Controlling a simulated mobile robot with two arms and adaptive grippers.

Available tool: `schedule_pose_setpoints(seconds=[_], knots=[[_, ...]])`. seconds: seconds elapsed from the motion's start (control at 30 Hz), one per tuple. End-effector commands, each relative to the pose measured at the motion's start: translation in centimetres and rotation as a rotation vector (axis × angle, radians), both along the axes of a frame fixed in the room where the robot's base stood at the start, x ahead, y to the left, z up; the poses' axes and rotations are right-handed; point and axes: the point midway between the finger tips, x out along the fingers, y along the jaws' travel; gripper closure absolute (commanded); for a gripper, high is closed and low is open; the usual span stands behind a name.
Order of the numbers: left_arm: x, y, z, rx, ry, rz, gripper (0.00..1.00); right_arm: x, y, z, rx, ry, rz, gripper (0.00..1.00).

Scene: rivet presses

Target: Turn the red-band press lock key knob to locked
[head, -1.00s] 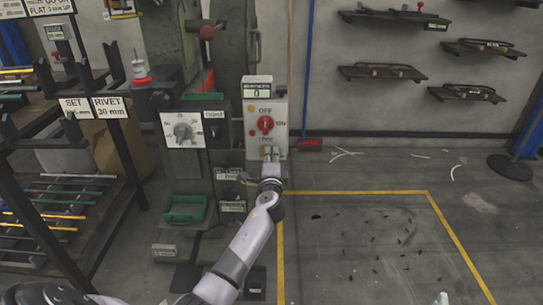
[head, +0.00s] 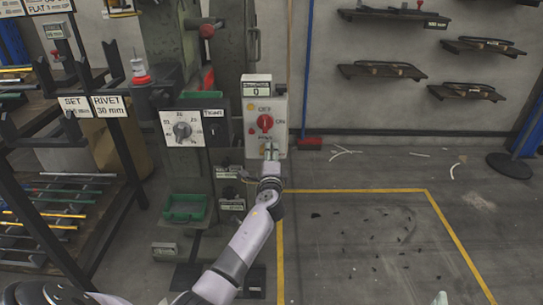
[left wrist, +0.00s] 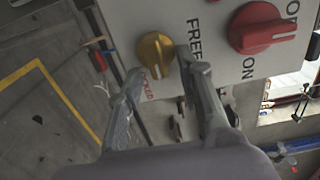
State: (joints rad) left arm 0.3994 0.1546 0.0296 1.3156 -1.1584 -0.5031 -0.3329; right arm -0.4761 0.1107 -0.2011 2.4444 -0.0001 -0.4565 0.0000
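The lock key knob (left wrist: 157,55) is yellow and sits on the pale panel of the press control box (head: 282,112). The word FREE is printed to its right in the left wrist view and a red LOCKED label below it. Which label it points at is not clear. My left gripper (left wrist: 164,68) is open, with one fingertip close by the knob's right side and the other below its left side. Contact cannot be told. In the head view my left gripper (head: 270,153) is at the box's lower part and hides the knob.
A red selector knob (head: 265,122) sits just above on the same panel, and a counter display (head: 257,91) tops the box. A dial plate (head: 182,129) is on the press to the left. A rack (head: 92,106) stands at far left.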

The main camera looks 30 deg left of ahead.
Motion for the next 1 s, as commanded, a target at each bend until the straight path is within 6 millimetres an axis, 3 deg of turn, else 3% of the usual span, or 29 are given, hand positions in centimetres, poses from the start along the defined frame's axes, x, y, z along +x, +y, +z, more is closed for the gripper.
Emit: schedule_pose_setpoints(seconds=[0.27, 0.7, 1.0], knots=[[-0.7, -0.5, -0.1, -0.001, -0.001, -0.001, 0.67, 0.0, 0.0, -0.1, 0.000, 0.002, 0.001, 0.31], [-7.8, -4.8, -0.1, -0.003, 0.001, -0.001, 0.67, 0.0, 0.0, 0.0, 0.000, 0.000, 0.001, 0.31], [-10.2, -6.3, 0.0, 0.000, 0.001, 0.000, 0.67, 0.0, 0.0, 0.0, 0.000, 0.000, 0.000, 0.31]])
